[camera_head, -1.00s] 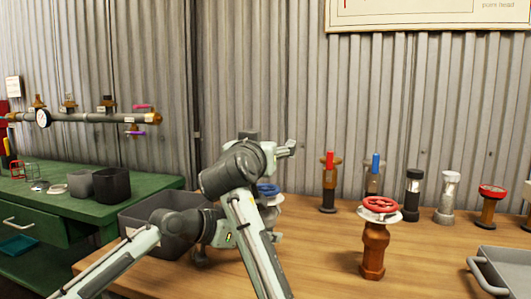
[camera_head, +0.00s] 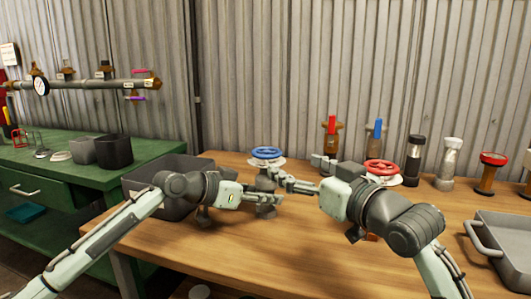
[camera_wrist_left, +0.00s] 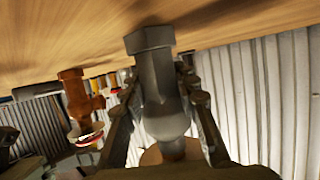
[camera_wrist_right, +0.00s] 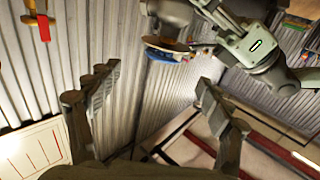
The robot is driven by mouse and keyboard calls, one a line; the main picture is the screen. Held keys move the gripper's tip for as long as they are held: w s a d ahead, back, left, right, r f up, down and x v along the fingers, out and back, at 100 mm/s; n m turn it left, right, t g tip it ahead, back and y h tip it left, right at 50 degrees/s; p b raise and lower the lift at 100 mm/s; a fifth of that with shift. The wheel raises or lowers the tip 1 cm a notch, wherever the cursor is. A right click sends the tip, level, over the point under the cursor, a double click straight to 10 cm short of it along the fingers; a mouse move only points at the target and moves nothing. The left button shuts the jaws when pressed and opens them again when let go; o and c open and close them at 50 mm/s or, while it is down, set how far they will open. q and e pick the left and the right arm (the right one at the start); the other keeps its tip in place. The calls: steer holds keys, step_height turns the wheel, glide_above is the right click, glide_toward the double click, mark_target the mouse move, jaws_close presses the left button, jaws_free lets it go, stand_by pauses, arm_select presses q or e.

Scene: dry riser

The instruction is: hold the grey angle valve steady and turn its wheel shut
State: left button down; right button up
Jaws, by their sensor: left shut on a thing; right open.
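The grey angle valve (camera_head: 266,184) stands upright on the wooden bench, with a blue wheel (camera_head: 267,153) on top. My left gripper (camera_head: 268,203) reaches in from the left and is shut on the valve's grey body. In the left wrist view the body (camera_wrist_left: 160,95) appears upside down between the two fingers.
A valve with a red wheel (camera_head: 382,168) stands behind my right arm, partly hidden. Several valves and fittings, such as the one with a blue lever (camera_head: 377,132), line the back. A grey tray (camera_head: 500,236) is at right, a dark bin (camera_head: 150,172) at left.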

mark_target(266, 150)
steer(key=shift+y, duration=0.3)
steer(key=x, duration=1.1)
steer(key=shift+a+f, duration=0.2)
steer(key=shift+a, duration=0.1)
steer(key=shift+c, duration=0.5)
steer(key=c, duration=1.1)
steer(key=shift+a, duration=0.1)
steer(key=m+t+h, duration=0.1)
steer(key=m+h, duration=0.1)
steer(key=h, duration=0.2)
steer(key=shift+m+t, duration=0.4)
steer(key=shift+m+t+h, duration=0.3)
steer(key=shift+m+h, duration=0.6)
steer(key=shift+h, duration=0.4)
